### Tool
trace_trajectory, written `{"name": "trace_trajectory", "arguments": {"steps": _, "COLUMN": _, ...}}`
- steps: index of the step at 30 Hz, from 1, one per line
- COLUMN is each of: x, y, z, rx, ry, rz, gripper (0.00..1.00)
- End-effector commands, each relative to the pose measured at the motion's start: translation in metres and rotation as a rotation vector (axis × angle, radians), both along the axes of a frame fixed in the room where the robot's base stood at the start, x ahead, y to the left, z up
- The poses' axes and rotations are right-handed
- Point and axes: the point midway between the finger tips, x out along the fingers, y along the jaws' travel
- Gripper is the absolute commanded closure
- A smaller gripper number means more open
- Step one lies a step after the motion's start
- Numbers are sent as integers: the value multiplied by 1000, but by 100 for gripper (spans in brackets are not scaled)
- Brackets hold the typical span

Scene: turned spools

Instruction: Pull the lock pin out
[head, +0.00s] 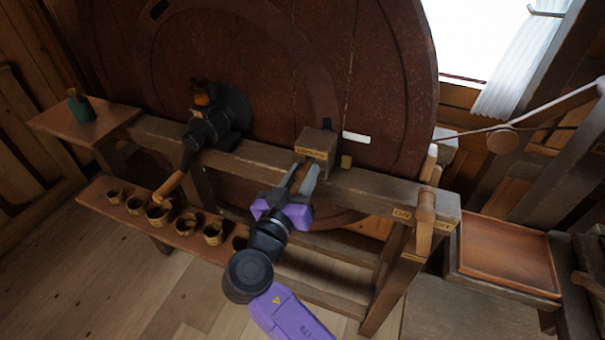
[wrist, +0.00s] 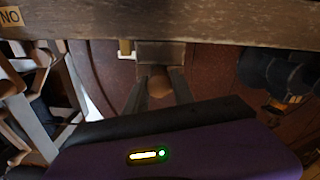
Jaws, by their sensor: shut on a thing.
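The lock pin shows in the wrist view as a round wooden knob (wrist: 161,84) between my two fingers. It sits against the front of a wooden block (head: 317,146), which also shows in the wrist view (wrist: 160,52). The block has a small label and stands on the bench beam, in front of the big dark red wheel (head: 375,90). My gripper (head: 304,177) is shut on the knob, with one finger on each side. In the head view the fingers mostly hide the knob. How deep the pin sits in the block cannot be told.
A wooden lever (head: 425,220) with an ON label stands at the beam's right end. A black spindle head with a wooden handle (head: 168,186) is on the left. Several wooden cups (head: 158,214) stand on the low shelf. A brown tray (head: 508,254) lies at right.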

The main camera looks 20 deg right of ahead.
Motion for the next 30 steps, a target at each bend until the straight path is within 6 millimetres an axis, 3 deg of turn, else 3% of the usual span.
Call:
{"name": "trace_trajectory", "arguments": {"steps": 9, "x": -22, "y": 24, "z": -1, "rx": 0, "ry": -4, "rz": 4, "gripper": 100}}
{"name": "trace_trajectory", "arguments": {"steps": 17, "x": -25, "y": 26, "z": 1, "rx": -1, "ry": -2, "rz": 4, "gripper": 100}}
{"name": "trace_trajectory", "arguments": {"steps": 18, "x": -25, "y": 27, "z": 1, "rx": -1, "ry": -2, "rz": 4, "gripper": 66}}
{"name": "trace_trajectory", "arguments": {"steps": 21, "x": -25, "y": 26, "z": 1, "rx": -1, "ry": -1, "rz": 4, "gripper": 48}}
{"name": "trace_trajectory", "arguments": {"steps": 30, "x": -25, "y": 25, "z": 0, "rx": 0, "ry": 0, "rz": 1, "gripper": 48}}
